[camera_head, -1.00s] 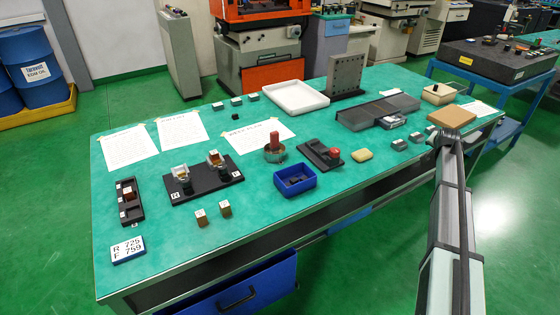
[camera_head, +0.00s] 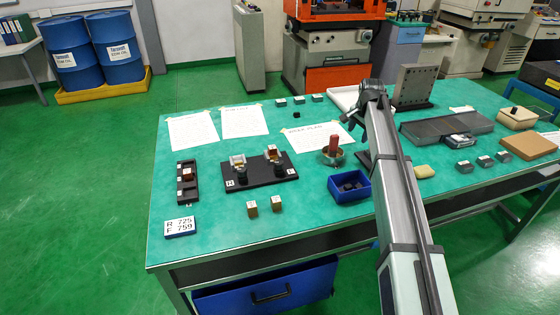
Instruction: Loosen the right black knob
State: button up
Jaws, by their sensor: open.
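A black base plate (camera_head: 259,179) lies on the green table and bears two small holders with metallic and orange-brown parts. The right black knob (camera_head: 278,171) is at the front of the right holder. The left black knob (camera_head: 241,180) is at the front of the left holder. How tight either knob is cannot be seen. My gripper (camera_head: 368,92) is above the table, to the right of and beyond the plate in the picture, well apart from both knobs. It is open, and nothing shows in it. Its fingers are small and dark here.
A metal cup with a red-handled tool (camera_head: 333,151) and a blue bin (camera_head: 349,188) stand right of the plate. Two small blocks (camera_head: 264,206) lie in front of it. A black tray (camera_head: 187,182) is at its left. My arm hides part of the table.

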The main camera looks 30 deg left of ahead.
jog(key=s+a+r+g, duration=0.2)
jog(key=s+a+r, duration=0.1)
jog(key=s+a, duration=0.8)
notch_tip(320, 180, up, 3)
jog(key=n+g+h, duration=0.1)
send_over(279, 162)
notch_tip(279, 162, down, 14)
jog(key=shift+s+r, duration=0.1)
jog(key=shift+r, duration=0.05)
jog(key=c, duration=1)
jog(key=shift+c, duration=0.2)
